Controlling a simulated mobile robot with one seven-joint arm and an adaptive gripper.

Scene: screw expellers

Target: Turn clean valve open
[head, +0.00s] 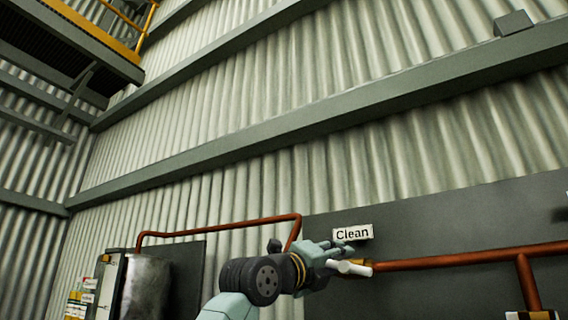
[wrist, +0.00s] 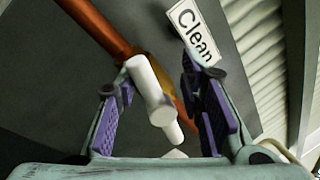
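The clean valve has a white lever handle (head: 350,268) on a copper pipe (head: 430,261), just below a white sign reading "Clean" (head: 352,233). My gripper (head: 336,256) is at the valve, reaching in from the left in the head view. In the wrist view, the white handle (wrist: 152,92) lies slantwise between the two purple-padded fingers of my gripper (wrist: 157,88). The fingers are apart, with gaps beside the handle. The handle's upper end is close to the left fingertip; I cannot tell whether they touch. The sign (wrist: 193,32) shows beyond the right finger.
A dark panel (head: 450,225) stands behind the pipe. Another copper pipe (head: 220,227) runs left above a metal cylinder (head: 146,285). A vertical pipe branch (head: 528,285) drops at the right. A corrugated wall (head: 230,130) is behind everything.

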